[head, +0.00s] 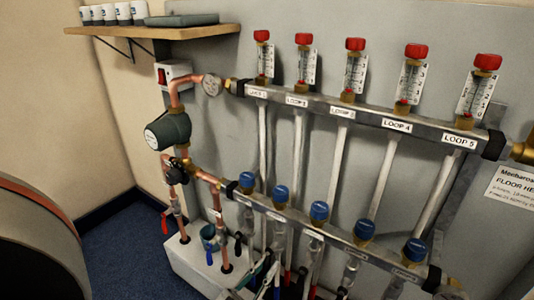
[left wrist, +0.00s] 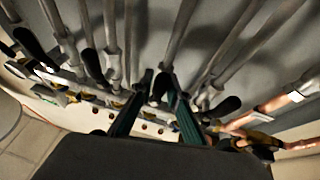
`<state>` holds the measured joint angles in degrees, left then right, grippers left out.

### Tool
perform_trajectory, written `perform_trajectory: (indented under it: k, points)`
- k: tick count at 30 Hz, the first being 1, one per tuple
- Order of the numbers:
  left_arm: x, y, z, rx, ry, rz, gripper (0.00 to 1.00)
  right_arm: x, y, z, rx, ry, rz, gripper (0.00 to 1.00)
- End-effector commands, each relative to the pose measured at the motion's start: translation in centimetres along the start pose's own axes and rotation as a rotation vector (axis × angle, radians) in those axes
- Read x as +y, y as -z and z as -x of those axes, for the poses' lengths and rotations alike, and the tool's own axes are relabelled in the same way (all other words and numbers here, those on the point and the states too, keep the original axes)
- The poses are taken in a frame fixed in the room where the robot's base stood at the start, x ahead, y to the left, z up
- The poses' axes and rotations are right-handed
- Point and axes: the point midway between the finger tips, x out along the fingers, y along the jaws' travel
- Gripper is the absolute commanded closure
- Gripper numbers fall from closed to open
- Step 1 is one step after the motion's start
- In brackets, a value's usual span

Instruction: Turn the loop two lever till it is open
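My left gripper (head: 262,275) is low under the lower bar, small and partly hidden among the pipes. In the left wrist view its two green fingers (left wrist: 158,88) are apart. A black lever (left wrist: 159,92), which looks like the loop two one, stands between them; I cannot tell whether they touch it. Another black lever (left wrist: 227,106) is to the right, and more are to the left. My right gripper is not in view.
Copper pipes with a pump (head: 168,131) and a red lever (head: 167,220) stand left of the manifold. A white box (head: 195,262) sits below them. A shelf (head: 150,32) with mugs is above. Vertical pipes crowd the gripper closely.

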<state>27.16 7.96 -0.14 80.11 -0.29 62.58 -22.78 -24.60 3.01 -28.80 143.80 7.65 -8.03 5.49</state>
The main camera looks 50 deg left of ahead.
Motion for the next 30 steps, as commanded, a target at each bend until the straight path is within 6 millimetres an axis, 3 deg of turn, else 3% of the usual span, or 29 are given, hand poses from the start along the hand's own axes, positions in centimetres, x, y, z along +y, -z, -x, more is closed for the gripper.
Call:
perform_trajectory:
  k: [14, 30]
  points:
    - [0.0, -0.1, 0.7, -0.002, -0.001, -0.003, 0.7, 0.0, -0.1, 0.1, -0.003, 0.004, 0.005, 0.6]
    - [0.1, -0.1, 10.2, -0.003, -0.001, -0.002, 0.7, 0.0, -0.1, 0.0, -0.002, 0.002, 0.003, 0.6]
